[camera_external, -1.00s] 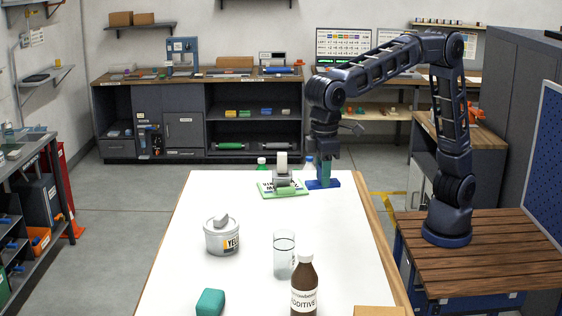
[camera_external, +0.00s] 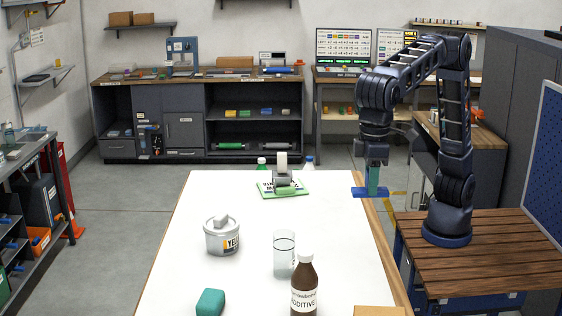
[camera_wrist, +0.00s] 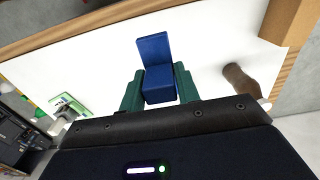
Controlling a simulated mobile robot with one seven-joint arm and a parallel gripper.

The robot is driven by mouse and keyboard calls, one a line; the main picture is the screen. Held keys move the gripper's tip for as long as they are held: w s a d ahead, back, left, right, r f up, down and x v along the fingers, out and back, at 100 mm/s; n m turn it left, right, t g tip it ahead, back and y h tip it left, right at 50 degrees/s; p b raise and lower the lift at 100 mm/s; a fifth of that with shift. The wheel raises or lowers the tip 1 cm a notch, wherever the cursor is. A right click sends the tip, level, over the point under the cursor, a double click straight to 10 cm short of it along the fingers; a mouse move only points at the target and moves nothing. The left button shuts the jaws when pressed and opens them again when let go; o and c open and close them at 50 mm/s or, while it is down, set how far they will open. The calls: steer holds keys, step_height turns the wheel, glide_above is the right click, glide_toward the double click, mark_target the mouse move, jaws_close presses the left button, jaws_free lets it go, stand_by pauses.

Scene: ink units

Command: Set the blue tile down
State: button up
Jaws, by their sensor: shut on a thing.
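The blue tile (camera_external: 359,192) is held in my gripper (camera_external: 373,184) at the right long edge of the white table in the outside view. It appears to be in the air, but its exact height is unclear. In the wrist view, the blue tile (camera_wrist: 153,48) sits between the two green fingers of my gripper (camera_wrist: 159,84), which are shut on it. An upright blue part rises from the tile's far end there. White table surface shows behind it.
The white table (camera_external: 205,280) has a wooden edge. On it stand a grey-white can (camera_external: 221,240), a clear glass (camera_external: 284,262), a brown additive bottle (camera_external: 304,285), a teal block (camera_external: 210,301) and a green-bordered board (camera_external: 305,187). The table's right middle is clear.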

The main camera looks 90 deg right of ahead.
mark_target(363, 264)
step_height(363, 264, down, 19)
steer(key=shift+f, duration=0.1)
stand_by(0.5)
steer(key=o, duration=1.1)
steer(key=shift+f, duration=0.15)
steer(key=shift+o, duration=0.2)
step_height(363, 264, up, 12)
steer(key=s+d+r+t, duration=0.1)
steer(key=d+r, duration=0.2)
steer(key=d, duration=1.2)
steer(key=s+d+r+t, duration=0.1)
steer(key=d+r, duration=0.2)
steer(key=d, duration=1.2)
steer(key=s+d+f+t, duration=0.1)
steer(key=s+d+f, duration=0.2)
steer(key=s+d, duration=0.5)
steer(key=s+d+f+t, duration=0.1)
steer(key=s+d+f, duration=0.3)
steer(key=s+d, duration=0.5)
steer(key=d, duration=0.5)
steer(key=shift+f+t, duration=0.25)
steer(key=shift+t, duration=0.05)
